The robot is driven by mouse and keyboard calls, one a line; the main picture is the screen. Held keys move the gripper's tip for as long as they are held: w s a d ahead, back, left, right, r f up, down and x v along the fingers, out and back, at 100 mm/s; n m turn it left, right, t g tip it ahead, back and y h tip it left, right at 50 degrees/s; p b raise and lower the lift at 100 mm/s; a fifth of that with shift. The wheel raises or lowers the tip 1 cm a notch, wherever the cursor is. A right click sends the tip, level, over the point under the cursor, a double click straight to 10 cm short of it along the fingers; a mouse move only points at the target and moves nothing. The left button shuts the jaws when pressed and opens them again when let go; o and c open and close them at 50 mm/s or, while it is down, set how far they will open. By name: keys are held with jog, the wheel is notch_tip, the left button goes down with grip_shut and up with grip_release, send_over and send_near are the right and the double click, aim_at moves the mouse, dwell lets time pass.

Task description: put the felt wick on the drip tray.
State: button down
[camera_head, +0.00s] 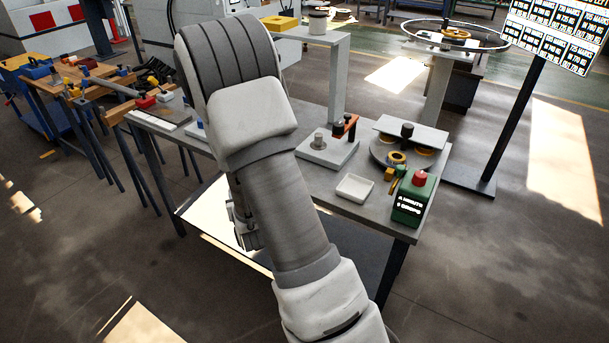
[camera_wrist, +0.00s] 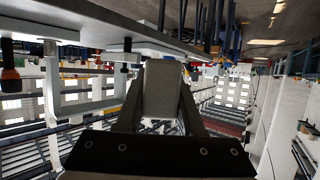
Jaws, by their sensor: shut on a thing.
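The felt wick (camera_wrist: 163,88) is a dark grey block between the two fingers of my gripper (camera_wrist: 160,105) in the wrist view. My gripper is shut on it. In the head view only part of the gripper (camera_head: 243,228) shows, to the left of my forearm, near the front edge of the bench; the wick is hidden there. A shallow white tray (camera_head: 355,189), which looks like the drip tray, lies on the bench right of my forearm. It looks empty and is apart from the gripper.
The grey bench (camera_head: 385,212) also holds a green box (camera_head: 412,200) with a red button, a round turntable (camera_head: 380,160) with yellow rings, and a plate (camera_head: 328,153) with an orange-handled part. A raised shelf (camera_head: 337,80) stands behind. My forearm covers the bench's middle.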

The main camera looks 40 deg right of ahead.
jog(key=s+d+r+m+g+h, duration=0.1)
jog(key=s+d+m+g+h, duration=0.1)
jog(key=d, duration=0.7)
jog(key=s+d+r+m+g+h, duration=0.1)
jog(key=s+d+m+g+h, duration=0.2)
jog(key=d, duration=0.6)
jog(key=s+d+r+m+g+h, duration=0.1)
jog(key=d+m+h, duration=0.3)
jog(key=d, duration=0.5)
jog(key=shift+s+d+r+m+g+b, duration=0.3)
jog(key=shift+s+m+g+b, duration=0.1)
jog(key=shift+s+m+g, duration=0.4)
